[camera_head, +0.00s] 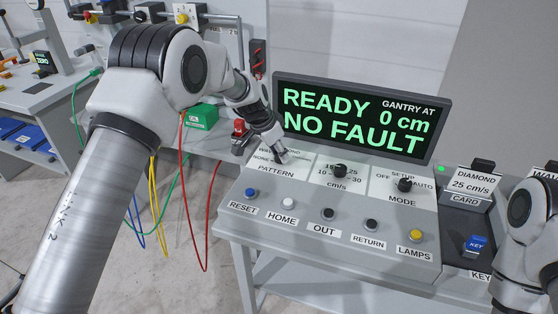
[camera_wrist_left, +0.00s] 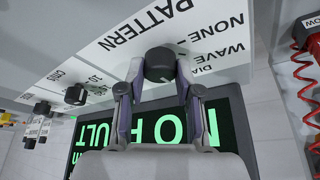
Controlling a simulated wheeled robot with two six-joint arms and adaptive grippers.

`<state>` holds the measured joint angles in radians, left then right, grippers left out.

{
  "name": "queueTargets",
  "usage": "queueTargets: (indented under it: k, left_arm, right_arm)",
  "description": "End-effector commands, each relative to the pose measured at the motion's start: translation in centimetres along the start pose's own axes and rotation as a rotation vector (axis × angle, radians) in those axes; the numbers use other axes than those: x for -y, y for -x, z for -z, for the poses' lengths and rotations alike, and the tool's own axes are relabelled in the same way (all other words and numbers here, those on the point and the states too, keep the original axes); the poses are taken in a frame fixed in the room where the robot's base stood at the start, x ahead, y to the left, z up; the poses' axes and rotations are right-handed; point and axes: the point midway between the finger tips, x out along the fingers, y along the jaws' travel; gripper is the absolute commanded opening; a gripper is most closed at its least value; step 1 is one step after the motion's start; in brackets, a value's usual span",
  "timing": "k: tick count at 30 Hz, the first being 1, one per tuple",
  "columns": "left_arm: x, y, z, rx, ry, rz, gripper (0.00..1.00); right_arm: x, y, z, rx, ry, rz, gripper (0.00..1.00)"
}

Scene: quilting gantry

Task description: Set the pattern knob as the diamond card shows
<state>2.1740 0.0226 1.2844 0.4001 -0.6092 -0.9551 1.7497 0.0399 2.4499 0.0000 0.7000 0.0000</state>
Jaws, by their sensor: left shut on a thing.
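The pattern knob (camera_wrist_left: 160,65) is a dark round knob on the white PATTERN plate (camera_head: 268,169) at the panel's left. Its plate also shows in the wrist view (camera_wrist_left: 112,50), with NONE, WAVE and a partly hidden DIA marking. My left gripper (camera_head: 279,155) is shut on the knob, one finger on each side in the wrist view (camera_wrist_left: 161,73). The knob's pointer cannot be made out. The diamond card (camera_head: 473,180) reads DIAMOND 25 cm/s and stands in a holder marked CARD at the right. My right arm shows at the right edge, its gripper out of view.
The screen (camera_head: 362,113) reads READY, NO FAULT, gantry at 0 cm. A speed knob (camera_head: 340,171) and mode knob (camera_head: 404,185) sit to the right. Several buttons line the front, including the blue reset button (camera_head: 250,192). A red button (camera_head: 238,127) stands left of the panel.

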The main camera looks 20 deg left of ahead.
Motion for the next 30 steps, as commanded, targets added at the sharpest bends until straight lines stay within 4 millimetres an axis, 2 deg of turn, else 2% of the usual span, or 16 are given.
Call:
queueTargets:
  k: [1,9,26,27,28,30]
  left_arm:
    - [0.0,-0.5,-0.3,0.002,-0.025,-0.013,0.00]
    - [0.0,-0.3,-0.2,0.004,-0.137,-0.059,0.00]
    - [0.0,-0.2,-0.2,0.006,-0.169,-0.073,0.00]
    - [0.0,-0.2,-0.2,0.006,-0.169,-0.073,0.45]
    - [0.0,-0.2,-0.2,0.006,-0.169,-0.073,0.55]
    - [0.0,-0.1,-0.1,0.005,-0.169,-0.072,0.59]
  right_arm:
    - [0.0,-0.8,0.0,0.000,0.000,0.000,0.40]
    - [0.0,-1.9,0.0,0.000,0.000,0.000,0.40]
    - [0.0,-2.0,0.0,0.000,0.000,0.000,0.40]
    - [0.0,-2.0,0.0,0.000,0.000,0.000,0.40]
    - [0.0,-2.0,0.0,0.000,0.000,0.000,0.40]
    - [0.0,-2.0,0.0,0.000,0.000,0.000,0.40]
